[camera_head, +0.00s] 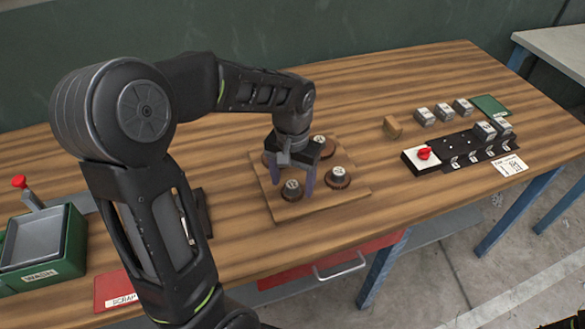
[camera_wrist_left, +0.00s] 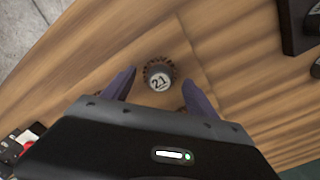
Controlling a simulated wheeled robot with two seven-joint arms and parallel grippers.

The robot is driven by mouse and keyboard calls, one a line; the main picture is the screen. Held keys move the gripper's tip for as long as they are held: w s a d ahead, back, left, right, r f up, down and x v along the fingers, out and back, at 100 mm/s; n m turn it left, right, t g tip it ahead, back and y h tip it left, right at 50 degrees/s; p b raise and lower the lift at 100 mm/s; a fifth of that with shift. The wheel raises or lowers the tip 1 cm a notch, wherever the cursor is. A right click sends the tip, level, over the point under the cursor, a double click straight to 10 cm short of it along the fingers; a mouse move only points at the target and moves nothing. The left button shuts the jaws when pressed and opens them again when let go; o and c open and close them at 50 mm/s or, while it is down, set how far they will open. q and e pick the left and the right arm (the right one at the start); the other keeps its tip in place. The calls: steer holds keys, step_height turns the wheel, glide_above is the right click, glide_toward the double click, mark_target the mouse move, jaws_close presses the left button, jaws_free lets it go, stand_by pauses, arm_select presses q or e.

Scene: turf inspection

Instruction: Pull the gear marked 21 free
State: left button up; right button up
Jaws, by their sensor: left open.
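The gear marked 21 (camera_wrist_left: 160,77) stands upright in the left wrist view, with a toothed rim and a pale top bearing the number. In the head view, the front gear (camera_head: 292,191) on the wooden board (camera_head: 262,190) appears to be this one. My left gripper (camera_head: 293,184) is open and points down over the board. In the left wrist view its two fingers (camera_wrist_left: 158,80) lie on either side of the gear, with gaps on both sides. I cannot tell how far down the fingertips reach. My right gripper is not in view.
Another gear (camera_head: 338,177) stands close on the right, and more are partly hidden behind the gripper. A black rack (camera_head: 465,151) with a red knob and several grey blocks stand to the right. A green wash tray (camera_head: 40,245) is at the left. The table between board and rack is clear.

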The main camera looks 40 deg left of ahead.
arm_select(q)
steer(key=shift+f, duration=0.65)
steer(key=shift+r, duration=0.1)
steer(key=c, duration=1.5)
